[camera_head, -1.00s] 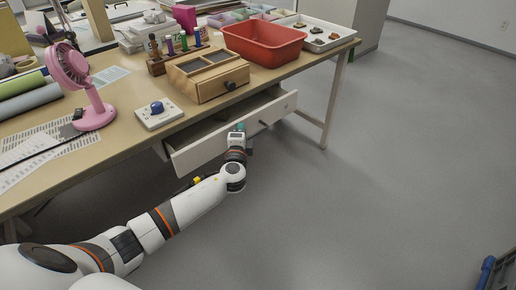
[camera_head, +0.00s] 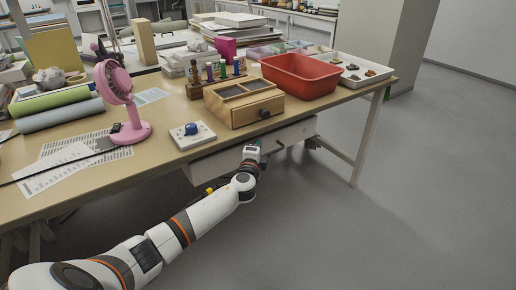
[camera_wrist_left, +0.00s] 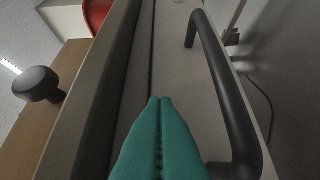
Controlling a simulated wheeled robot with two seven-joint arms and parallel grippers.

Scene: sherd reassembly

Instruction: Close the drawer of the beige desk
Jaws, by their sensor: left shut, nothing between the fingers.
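The beige desk (camera_head: 95,183) has a pale drawer (camera_head: 296,132) under its top edge. In the head view the drawer front sits close under the tabletop and no inside shows; I cannot tell whether a small gap is left. My left gripper (camera_head: 252,150) is at the drawer front, shut and empty. In the left wrist view its teal fingertips (camera_wrist_left: 160,101) point at the drawer front (camera_wrist_left: 176,60), beside the dark bar handle (camera_wrist_left: 226,80) and not around it. Whether they touch the front is unclear. My right gripper is out of view.
On the desk are a wooden box (camera_head: 240,109) with a dark knob, a red bin (camera_head: 301,88), a white tray (camera_head: 382,82), a pink fan (camera_head: 117,85) and a white plate with a blue knob (camera_head: 192,135). The floor in front is clear.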

